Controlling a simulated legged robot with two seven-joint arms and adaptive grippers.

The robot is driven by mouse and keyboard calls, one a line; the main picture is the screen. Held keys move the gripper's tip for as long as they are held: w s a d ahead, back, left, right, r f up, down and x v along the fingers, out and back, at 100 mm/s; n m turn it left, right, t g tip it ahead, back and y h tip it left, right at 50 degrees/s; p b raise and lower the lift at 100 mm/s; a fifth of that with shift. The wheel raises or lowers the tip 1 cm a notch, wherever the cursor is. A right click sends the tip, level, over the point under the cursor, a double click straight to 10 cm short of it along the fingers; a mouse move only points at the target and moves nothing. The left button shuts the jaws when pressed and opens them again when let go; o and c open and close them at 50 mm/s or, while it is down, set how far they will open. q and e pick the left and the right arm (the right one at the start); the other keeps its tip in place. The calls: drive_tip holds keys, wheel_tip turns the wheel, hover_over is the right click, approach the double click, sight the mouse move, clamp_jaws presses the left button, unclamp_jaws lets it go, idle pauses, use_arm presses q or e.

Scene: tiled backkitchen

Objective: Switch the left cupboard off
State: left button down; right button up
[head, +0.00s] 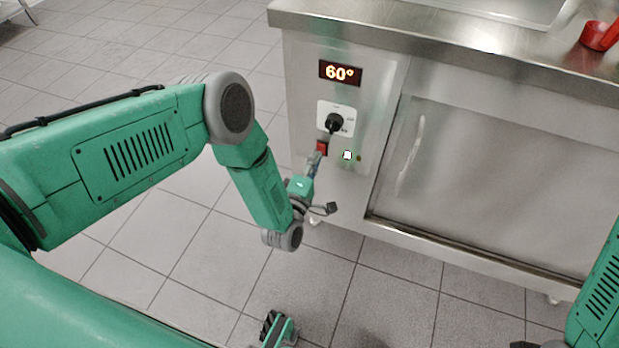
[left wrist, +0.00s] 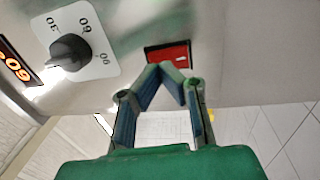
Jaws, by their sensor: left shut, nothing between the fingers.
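The steel cupboard (head: 500,180) stands at the right, with a control panel on its left end. A red switch (head: 322,148) sits low on the panel, below a black dial (head: 334,123); the left wrist view also shows the switch (left wrist: 168,54). A small light (head: 347,155) beside the switch is lit white. The display (head: 341,73) reads 60°. My left gripper (head: 315,158) is shut and empty, its fingertips at the switch's lower edge. In the left wrist view the fingertips (left wrist: 166,70) overlap that edge; I cannot tell whether they touch. My right gripper is out of view.
A steel worktop (head: 430,35) overhangs the panel, with a red object (head: 600,36) at its right. The cupboard door (head: 500,170) is closed. Open tiled floor (head: 100,75) lies to the left and below.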

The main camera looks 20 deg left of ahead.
sight(321, 149)
use_arm(q)
drive_tip(key=shift+w, duration=0.7)
drive_tip(key=shift+w+d+r, duration=0.15)
drive_tip(key=shift+d, duration=0.1)
drive_tip(key=shift+w+a+r+g+p, duration=0.15)
drive_tip(key=shift+w+r+g+p, duration=0.2)
drive_tip(key=shift+g+p, duration=0.25)
drive_tip(key=shift+f, duration=0.15)
